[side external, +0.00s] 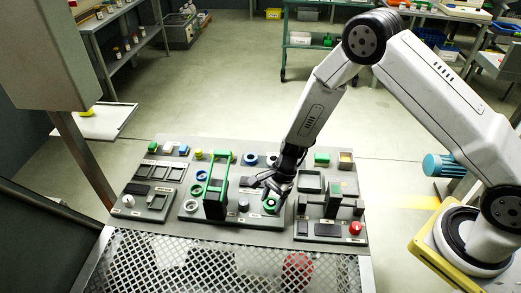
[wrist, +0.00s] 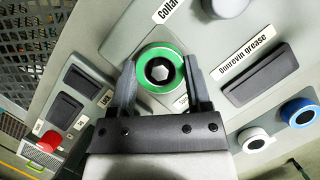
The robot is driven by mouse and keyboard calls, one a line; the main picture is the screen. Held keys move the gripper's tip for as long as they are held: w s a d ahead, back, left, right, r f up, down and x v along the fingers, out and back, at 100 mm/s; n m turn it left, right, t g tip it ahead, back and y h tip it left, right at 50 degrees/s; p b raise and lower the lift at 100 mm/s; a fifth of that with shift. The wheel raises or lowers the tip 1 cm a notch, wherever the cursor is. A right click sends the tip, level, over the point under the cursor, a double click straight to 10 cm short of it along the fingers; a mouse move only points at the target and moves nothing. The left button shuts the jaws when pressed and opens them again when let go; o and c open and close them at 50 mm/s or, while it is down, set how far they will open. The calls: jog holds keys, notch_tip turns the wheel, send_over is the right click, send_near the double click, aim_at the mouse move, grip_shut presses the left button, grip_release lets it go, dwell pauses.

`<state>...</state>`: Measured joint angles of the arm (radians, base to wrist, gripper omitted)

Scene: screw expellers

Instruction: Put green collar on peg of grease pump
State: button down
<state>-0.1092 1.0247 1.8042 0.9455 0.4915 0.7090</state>
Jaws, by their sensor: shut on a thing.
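A green collar (wrist: 178,52) is in the wrist view between the two fingers of my gripper (wrist: 160,88). A dark ring and a pale hexagonal piece show in its middle; I cannot tell whether that piece is a peg. In the side view the green collar (side external: 270,207) is low on the middle panel, under my gripper (side external: 277,187). The fingers are shut on its sides. A label reading "Dunrevin grease" (wrist: 243,45) stands beside a dark oblong block (wrist: 255,78) in the wrist view. I cannot tell for sure which part is the grease pump's peg.
A dark block with a tall green frame (side external: 215,205) stands left of my gripper. A dark upright fixture (side external: 333,203) and a red button (side external: 355,228) are on the right panel. Blue (wrist: 299,112) and white (wrist: 254,140) rings lie near the grease label.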

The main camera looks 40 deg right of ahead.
jog(key=shift+f, duration=0.1)
dwell(0.3)
grip_release()
jog(key=shift+r, duration=4.5)
jog(key=s+d+r+n+t+h, duration=0.3)
jog(key=s+d+r+n, duration=0.8)
jog(key=n, duration=0.6)
jog(key=shift+s+d+r+h, duration=0.15)
jog(key=shift+s+r+h, duration=0.65)
jog(key=shift+s, duration=0.15)
